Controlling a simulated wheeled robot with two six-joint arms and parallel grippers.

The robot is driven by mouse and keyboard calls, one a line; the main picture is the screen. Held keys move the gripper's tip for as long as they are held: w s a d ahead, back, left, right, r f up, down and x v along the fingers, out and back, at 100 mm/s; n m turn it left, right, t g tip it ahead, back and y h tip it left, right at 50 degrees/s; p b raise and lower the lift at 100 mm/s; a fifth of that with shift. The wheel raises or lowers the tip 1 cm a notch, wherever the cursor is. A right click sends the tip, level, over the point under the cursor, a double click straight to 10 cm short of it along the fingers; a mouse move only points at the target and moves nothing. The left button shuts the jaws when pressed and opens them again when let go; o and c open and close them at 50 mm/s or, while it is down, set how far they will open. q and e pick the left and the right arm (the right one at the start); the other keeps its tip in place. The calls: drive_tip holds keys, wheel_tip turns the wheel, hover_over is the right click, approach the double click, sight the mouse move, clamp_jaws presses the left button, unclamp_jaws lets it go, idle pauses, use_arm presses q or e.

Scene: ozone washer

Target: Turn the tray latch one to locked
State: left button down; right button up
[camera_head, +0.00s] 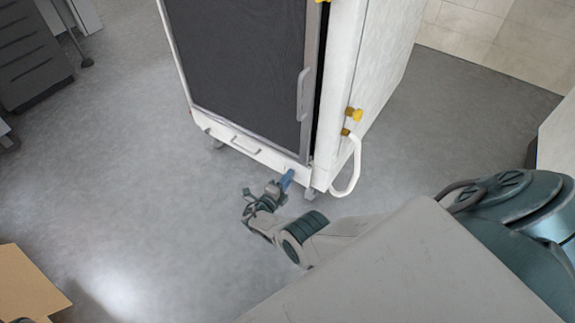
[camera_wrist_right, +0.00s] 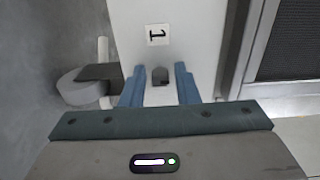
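The white washer cabinet (camera_head: 375,70) has a dark door (camera_head: 240,50) and a low white front tray panel (camera_head: 245,143) with a bar handle. In the right wrist view, the tray latch (camera_wrist_right: 159,75) is a small dark knob on the white panel, beside a label marked 1 (camera_wrist_right: 158,34). My right gripper (camera_head: 287,178) is at the right end of the tray panel. Its blue fingers (camera_wrist_right: 161,84) are apart, one on each side of the latch, with gaps visible. The latch is too small to tell in the head view. My left gripper is out of view.
A vertical door handle (camera_head: 303,95) and a white side rail (camera_head: 348,170) with yellow fittings are near the cabinet's right edge. A caster (camera_wrist_right: 80,88) shows beside the panel. A grey drawer unit (camera_head: 30,55) stands far left.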

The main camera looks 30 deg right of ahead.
drive_tip(key=shift+o, duration=0.8)
drive_tip(key=p+v, duration=0.1)
drive_tip(key=v, duration=0.9)
drive_tip(key=shift+s+a, duration=0.15)
drive_tip(key=shift+a, duration=0.25)
